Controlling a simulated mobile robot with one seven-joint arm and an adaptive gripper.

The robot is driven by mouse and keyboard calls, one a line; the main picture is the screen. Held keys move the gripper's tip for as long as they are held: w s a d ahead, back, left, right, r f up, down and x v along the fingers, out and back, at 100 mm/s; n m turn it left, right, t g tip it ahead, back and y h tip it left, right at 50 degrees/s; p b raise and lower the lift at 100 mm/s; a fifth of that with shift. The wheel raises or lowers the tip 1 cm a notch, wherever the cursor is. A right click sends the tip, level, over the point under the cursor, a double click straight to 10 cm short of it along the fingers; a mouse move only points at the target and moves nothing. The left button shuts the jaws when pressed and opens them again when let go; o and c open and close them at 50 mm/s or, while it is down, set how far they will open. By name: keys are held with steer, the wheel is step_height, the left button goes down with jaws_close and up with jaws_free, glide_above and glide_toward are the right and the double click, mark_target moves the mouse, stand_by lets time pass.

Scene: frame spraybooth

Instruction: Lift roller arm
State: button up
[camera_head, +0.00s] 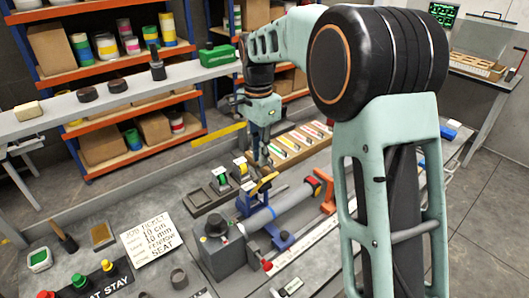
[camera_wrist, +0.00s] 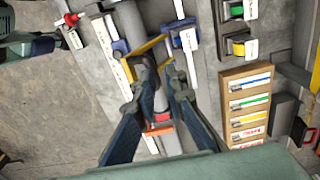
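The roller arm appears to be the yellow bar (camera_wrist: 150,46) crossing a grey tube on the bench. In the head view, the yellow bar (camera_head: 263,184) sits above a blue support (camera_head: 247,203). A dark roller-like part sits at the bar in the wrist view; its details are unclear. My gripper (camera_wrist: 158,75) is open, its two fingers apart above the tube, with the tips close to the bar. I cannot tell whether they touch it. In the head view, my gripper (camera_head: 263,160) points down over the bar, and its fingertips are hard to make out.
The grey tube (camera_head: 290,207) runs from a grey machine block (camera_head: 217,250) to an orange stand (camera_head: 328,192). A tray of colored strips (camera_head: 298,142) and dark blocks with spools (camera_head: 220,185) lie behind. A job ticket (camera_head: 152,240) lies at front left. Shelves stand at the back.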

steer(key=o, duration=0.4)
steer(key=shift+s+a+f, duration=0.1)
steer(key=shift+a+f, duration=0.05)
steer(key=shift+f, duration=0.35)
steer(key=shift+a+f, duration=0.15)
steer(key=shift+f, duration=0.3)
steer(key=shift+w+r, duration=0.15)
steer(key=shift+w, duration=0.15)
steer(key=shift+w+a+r+p, duration=0.2)
steer(key=shift+w+a+r, duration=0.75)
steer(key=shift+w+r, duration=0.35)
steer(key=shift+w+a+r+p, duration=0.2)
steer(key=shift+w+a+r, duration=0.85)
steer(key=shift+r, duration=0.35)
steer(key=shift+w+a+r+p, duration=0.2)
steer(key=shift+w+a+r, duration=0.65)
steer(key=shift+w+r, duration=0.5)
steer(key=shift+g, duration=0.3)
